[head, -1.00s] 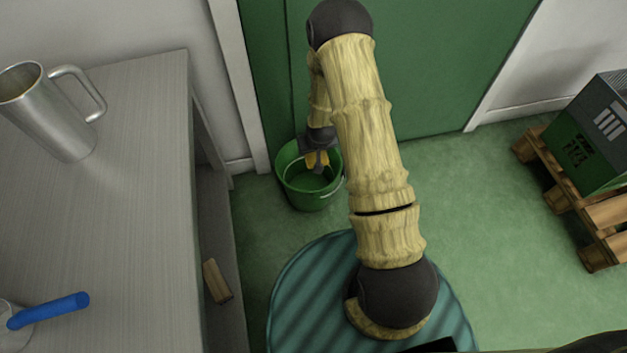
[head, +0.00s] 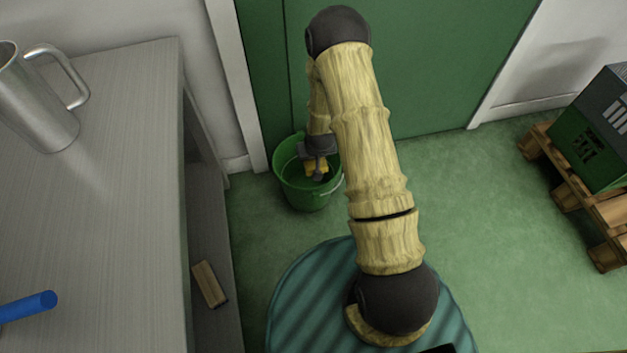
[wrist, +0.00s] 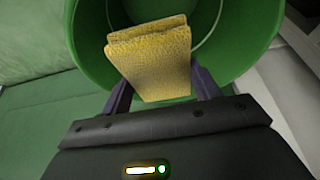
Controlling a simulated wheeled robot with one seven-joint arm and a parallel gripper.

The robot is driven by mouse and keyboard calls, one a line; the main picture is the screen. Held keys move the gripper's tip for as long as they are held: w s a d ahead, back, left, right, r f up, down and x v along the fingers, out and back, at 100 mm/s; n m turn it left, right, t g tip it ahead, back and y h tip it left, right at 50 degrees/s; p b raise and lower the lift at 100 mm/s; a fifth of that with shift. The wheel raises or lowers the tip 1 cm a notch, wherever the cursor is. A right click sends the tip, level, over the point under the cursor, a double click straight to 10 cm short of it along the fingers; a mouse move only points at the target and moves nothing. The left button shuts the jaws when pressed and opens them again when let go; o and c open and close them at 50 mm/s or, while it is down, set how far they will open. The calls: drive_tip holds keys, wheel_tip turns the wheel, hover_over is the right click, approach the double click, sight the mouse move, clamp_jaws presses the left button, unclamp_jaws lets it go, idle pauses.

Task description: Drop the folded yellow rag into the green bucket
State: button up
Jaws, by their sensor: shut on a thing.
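The green bucket (head: 306,197) stands on the floor in front of the green door in the head view. Its inside fills the upper part of the wrist view (wrist: 90,40). The folded yellow rag (wrist: 155,62) is between the two fingers of my gripper (wrist: 160,85), which is shut on it. In the head view my gripper (head: 318,172) points down at the bucket's opening, and a bit of the yellow rag (head: 311,166) shows there. The rag lies over the bucket's opening in the wrist view. How deep it is relative to the rim I cannot tell.
A grey table (head: 110,200) on the left bears a metal jug (head: 38,105) and a blue-handled thing (head: 28,306). A wooden-backed brush or block (head: 209,284) lies on its lower shelf. A wooden pallet (head: 565,195) with a crate (head: 597,140) stands at the right. Floor between is clear.

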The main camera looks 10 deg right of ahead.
drive_tip(key=o, duration=1)
drive_tip(key=shift+o, duration=0.2)
drive_tip(key=shift+r, duration=0.1)
drive_tip(key=p+v, duration=0.8)
drive_tip(key=v, duration=0.9)
drive_tip(key=shift+s, duration=0.15)
drive_tip(key=shift+r, duration=0.1)
